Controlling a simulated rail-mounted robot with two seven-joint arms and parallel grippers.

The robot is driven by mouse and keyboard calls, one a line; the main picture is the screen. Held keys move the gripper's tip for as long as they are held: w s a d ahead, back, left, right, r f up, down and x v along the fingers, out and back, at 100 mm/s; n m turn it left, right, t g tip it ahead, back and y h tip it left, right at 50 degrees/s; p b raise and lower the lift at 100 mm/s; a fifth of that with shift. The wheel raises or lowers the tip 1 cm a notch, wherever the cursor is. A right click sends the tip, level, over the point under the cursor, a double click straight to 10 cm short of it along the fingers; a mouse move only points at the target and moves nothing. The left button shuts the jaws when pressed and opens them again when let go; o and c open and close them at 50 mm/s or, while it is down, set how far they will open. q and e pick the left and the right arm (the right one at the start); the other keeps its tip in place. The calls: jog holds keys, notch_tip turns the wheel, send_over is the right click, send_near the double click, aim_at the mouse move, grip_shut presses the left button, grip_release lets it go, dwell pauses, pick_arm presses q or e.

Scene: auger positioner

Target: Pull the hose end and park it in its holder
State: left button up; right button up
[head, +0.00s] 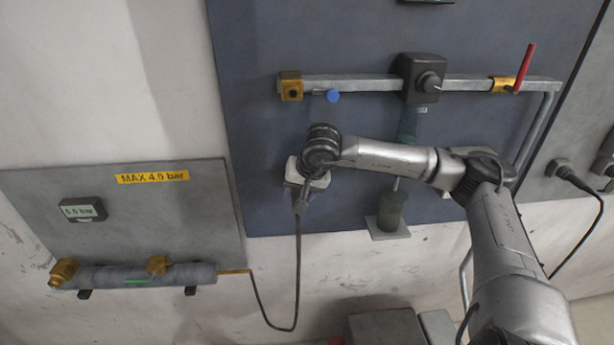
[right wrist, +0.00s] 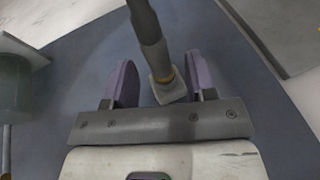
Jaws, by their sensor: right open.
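The hose end (head: 299,205) is a dark sleeve at the top of a thin black hose that hangs in a loop below my right wrist. In the head view, my own wrist largely hides the fingers. A greenish cup (head: 391,208) on a small bracket stands low on the blue panel; I cannot tell whether it is the holder.
A pipe (head: 360,83) with a blue knob (head: 333,96), black valve body (head: 420,77) and red lever (head: 525,66) runs above my arm. The hose leads to a grey manifold (head: 190,273) at left, below a gauge (head: 83,210). Boxes (head: 384,328) stand below.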

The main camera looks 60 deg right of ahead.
jog(key=shift+s+a+r+b, duration=0.1)
jog(key=shift+s+r+b, duration=0.4)
jog(key=shift+b, duration=0.6)
jog(key=v, duration=1.1)
jog(key=shift+r+p, duration=0.35)
jog(key=shift+r, duration=0.05)
